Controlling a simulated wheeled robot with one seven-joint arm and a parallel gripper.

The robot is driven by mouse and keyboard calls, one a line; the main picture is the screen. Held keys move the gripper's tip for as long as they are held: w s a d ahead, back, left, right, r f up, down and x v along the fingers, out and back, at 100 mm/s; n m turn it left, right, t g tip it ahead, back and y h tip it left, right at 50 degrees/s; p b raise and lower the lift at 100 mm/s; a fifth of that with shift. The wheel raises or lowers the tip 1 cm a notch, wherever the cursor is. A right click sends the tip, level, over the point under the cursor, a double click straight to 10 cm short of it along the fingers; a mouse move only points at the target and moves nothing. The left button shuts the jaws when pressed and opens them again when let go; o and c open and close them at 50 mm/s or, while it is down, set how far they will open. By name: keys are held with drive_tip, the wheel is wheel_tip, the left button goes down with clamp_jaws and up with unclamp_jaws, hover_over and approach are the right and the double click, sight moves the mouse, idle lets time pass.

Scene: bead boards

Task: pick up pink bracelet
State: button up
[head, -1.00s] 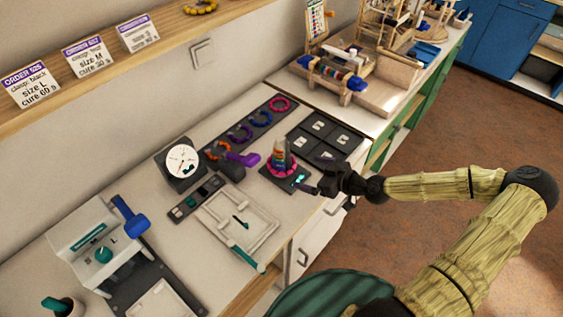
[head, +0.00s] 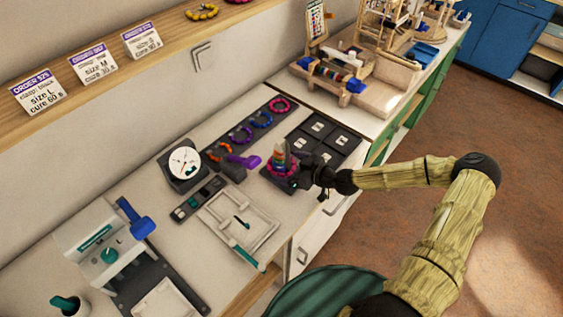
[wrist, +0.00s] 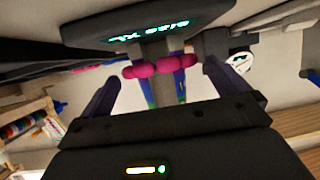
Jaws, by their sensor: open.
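A pink bracelet (head: 271,172) sits around the lower part of a striped, multi-coloured cone (head: 278,154) on a small dark base. In the wrist view the pink beads (wrist: 150,71) show around the striped post, between my two fingers. My gripper (head: 300,168) is at the right side of the cone, and it also shows in the wrist view (wrist: 160,76) with fingers apart on either side of the beads. The jaws are open and hold nothing. Part of the cone and bracelet is hidden behind my gripper in the head view. Another pink ring (head: 280,105) lies at the far end of the dark strip.
The dark strip (head: 251,130) also holds blue, purple and orange bracelets. A dark compartment tray (head: 338,143) lies right behind the gripper. A wooden loom (head: 345,75) stands farther back.

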drive_tip(key=shift+w+a+f, duration=0.25)
drive_tip(key=shift+a, duration=0.2)
drive_tip(key=c, duration=0.8)
drive_tip(key=shift+r, duration=0.1)
wheel_tip(320, 180, up, 18)
drive_tip(key=shift+f+b, duration=0.1)
drive_tip(key=shift+b, duration=0.9)
drive_tip(key=shift+w+d, duration=0.1)
